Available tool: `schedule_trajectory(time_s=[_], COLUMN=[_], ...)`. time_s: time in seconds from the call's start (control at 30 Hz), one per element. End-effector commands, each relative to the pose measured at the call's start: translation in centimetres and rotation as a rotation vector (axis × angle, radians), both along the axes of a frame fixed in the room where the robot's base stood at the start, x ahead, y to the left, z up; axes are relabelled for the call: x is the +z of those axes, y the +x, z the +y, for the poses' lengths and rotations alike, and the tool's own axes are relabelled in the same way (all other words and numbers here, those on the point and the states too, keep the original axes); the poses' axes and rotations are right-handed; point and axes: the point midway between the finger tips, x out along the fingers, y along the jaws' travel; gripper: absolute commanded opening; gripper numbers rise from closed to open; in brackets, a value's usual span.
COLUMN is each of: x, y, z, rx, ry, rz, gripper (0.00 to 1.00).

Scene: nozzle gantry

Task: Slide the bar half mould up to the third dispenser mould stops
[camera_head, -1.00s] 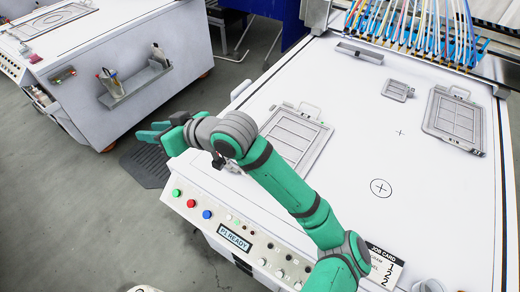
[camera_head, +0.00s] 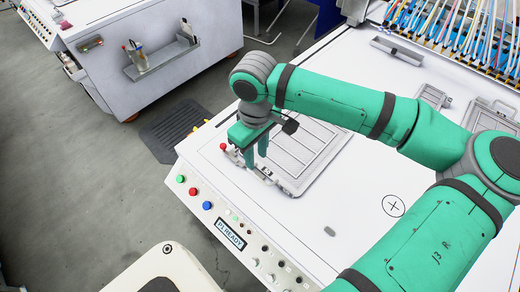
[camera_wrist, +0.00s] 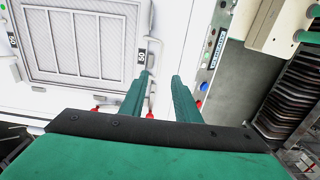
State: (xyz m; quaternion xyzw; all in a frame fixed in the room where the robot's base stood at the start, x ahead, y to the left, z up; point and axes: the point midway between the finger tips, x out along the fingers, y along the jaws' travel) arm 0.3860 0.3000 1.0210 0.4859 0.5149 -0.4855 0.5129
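A large flat grey mould (camera_head: 312,148) with a grid of long cavities lies on the white table beneath my arm, near the front left edge. My gripper (camera_head: 252,163) points down at the mould's near end. In the wrist view its two fingers (camera_wrist: 160,78) stand apart, the left one close to the mould's handle bar (camera_wrist: 154,50); I cannot tell whether they touch. Which mould is the bar half, and the third dispenser's stops, I cannot tell.
A small mould (camera_head: 432,96) and another large mould (camera_head: 492,116) lie further right. Coloured dispenser tubes (camera_head: 455,30) rise at the back. The front panel (camera_head: 230,235) has buttons and a "P1 READY" display. A grey cabinet (camera_head: 150,50) stands left, across the floor.

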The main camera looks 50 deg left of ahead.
Motion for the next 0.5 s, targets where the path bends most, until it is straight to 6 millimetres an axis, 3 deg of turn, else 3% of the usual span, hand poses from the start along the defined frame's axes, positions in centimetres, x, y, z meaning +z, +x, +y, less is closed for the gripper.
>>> schedule_trajectory(time_s=[0.17,0.5], x=[-1.5,-7.0], y=[0.2,0.3], z=[-0.4,-0.5], rx=[-0.007,-0.011], ry=[-0.006,-0.005], rz=[0.0,0.0], gripper=[0.29,0.29])
